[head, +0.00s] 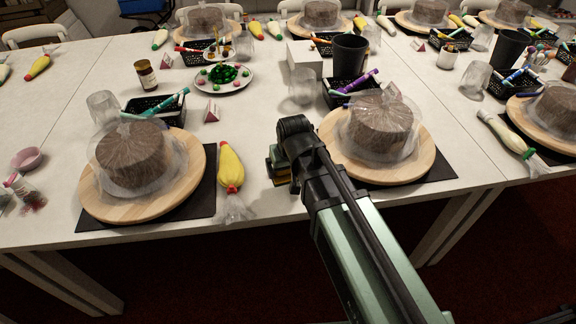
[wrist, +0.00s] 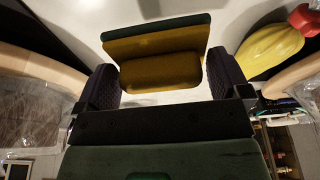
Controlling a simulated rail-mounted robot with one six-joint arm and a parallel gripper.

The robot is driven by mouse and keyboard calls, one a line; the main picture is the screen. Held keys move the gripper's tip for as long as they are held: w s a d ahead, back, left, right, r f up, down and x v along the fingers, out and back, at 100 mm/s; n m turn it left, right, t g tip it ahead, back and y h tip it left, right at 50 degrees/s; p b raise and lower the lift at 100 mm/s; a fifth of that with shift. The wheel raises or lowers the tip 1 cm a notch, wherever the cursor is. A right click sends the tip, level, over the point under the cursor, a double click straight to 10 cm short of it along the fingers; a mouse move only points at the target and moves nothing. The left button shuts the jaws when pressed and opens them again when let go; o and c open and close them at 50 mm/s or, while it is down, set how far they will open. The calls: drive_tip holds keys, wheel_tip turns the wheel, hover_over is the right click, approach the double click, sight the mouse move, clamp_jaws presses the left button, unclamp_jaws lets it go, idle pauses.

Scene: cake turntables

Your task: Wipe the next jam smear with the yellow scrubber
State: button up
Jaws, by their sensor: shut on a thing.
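My gripper (head: 284,166) is over the front of the white table, between the two front turntables. In the wrist view, my gripper (wrist: 165,84) has its two dark fingers on either side of the yellow scrubber (wrist: 160,72). The scrubber has a dark green layer on its far side. In the head view the scrubber (head: 275,159) shows just left of the fingers, low over the tabletop; I cannot tell whether it touches. A dark red patch (head: 34,203) lies at the far left; I cannot tell whether it is jam. No smear shows under the scrubber, where the view is partly blocked.
Wrapped cakes stand on a left wooden turntable (head: 188,185) and a right one (head: 420,165). A yellow piping bag (head: 231,165) lies left of my gripper.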

sight(280, 175)
wheel_tip(280, 175, down, 4)
drive_tip(key=b, duration=0.3)
drive_tip(key=shift+f+b, duration=0.2)
drive_tip(key=shift+b, duration=0.15)
drive_tip(key=shift+w+a, duration=0.2)
drive_tip(key=shift+w, duration=1.65)
drive_tip(key=shift+w+a, duration=0.2)
drive_tip(key=shift+w, duration=1.6)
drive_tip(key=shift+s+d, duration=0.2)
drive_tip(key=shift+s, duration=1.7)
drive_tip(key=shift+s+d, duration=0.2)
drive_tip(key=shift+s, duration=1.65)
drive_tip(key=shift+w+a, duration=0.1)
drive_tip(key=shift+a, duration=1.1)
drive_tip(key=shift+w+a, duration=0.15)
drive_tip(key=shift+w, duration=1.6)
drive_tip(key=shift+w+a, duration=0.15)
drive_tip(key=shift+w, duration=1.65)
drive_tip(key=shift+s+d, duration=0.2)
drive_tip(key=shift+s, duration=1.6)
drive_tip(key=shift+s+d, duration=0.15)
drive_tip(key=shift+s, duration=1.6)
drive_tip(key=shift+s+r, duration=0.2)
drive_tip(key=shift+r, duration=0.05)
wheel_tip(280, 175, up, 7)
drive_tip(key=p, duration=0.7)
drive_tip(key=shift+w+p, duration=0.1)
drive_tip(key=shift+p, duration=0.2)
drive_tip(key=shift+f, duration=0.1)
